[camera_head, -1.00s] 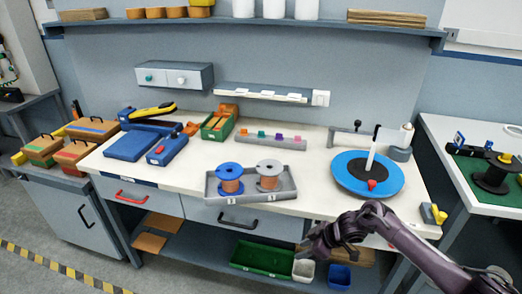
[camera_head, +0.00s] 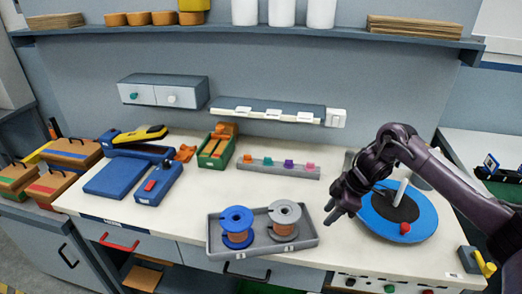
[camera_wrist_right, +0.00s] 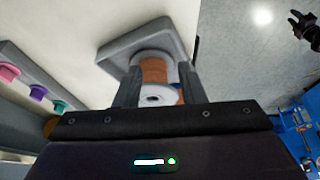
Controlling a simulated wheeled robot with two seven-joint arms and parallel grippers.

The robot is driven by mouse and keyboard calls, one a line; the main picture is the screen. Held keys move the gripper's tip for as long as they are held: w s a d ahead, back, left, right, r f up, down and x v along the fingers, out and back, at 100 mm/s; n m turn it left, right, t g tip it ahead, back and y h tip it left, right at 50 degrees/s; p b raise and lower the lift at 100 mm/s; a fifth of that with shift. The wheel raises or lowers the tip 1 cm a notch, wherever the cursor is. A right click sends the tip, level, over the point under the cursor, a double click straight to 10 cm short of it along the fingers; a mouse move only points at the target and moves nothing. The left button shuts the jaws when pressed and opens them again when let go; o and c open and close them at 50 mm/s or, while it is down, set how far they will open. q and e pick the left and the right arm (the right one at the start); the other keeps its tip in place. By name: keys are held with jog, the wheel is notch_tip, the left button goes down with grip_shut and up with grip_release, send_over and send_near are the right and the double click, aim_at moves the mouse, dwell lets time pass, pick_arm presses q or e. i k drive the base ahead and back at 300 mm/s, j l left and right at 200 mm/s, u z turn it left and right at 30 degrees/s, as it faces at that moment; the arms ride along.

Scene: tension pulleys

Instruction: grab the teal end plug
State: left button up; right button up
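The teal end plug (camera_head: 267,161) stands in a grey rack (camera_head: 255,168) near the back of the bench, between an orange plug (camera_head: 247,158) and a purple plug (camera_head: 288,163). It also shows at the left of the right wrist view (camera_wrist_right: 60,106). My right gripper (camera_head: 331,208) hangs over the bench, in front and to the right of the rack, apart from the plugs. In the wrist view its two fingers (camera_wrist_right: 160,90) are apart, with nothing held; a spool shows beyond them. A dark gripper, seemingly my left (camera_wrist_right: 303,27), shows at the wrist view's top right.
A grey tray (camera_head: 313,238) with a blue spool (camera_head: 237,222) and a grey spool (camera_head: 284,215) lies in front of the rack. A blue turntable (camera_head: 420,225) is under my right arm. A pink plug (camera_head: 310,166) stands at the rack's right end.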

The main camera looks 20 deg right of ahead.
aim_at(268, 161)
jog(key=i, duration=1.25)
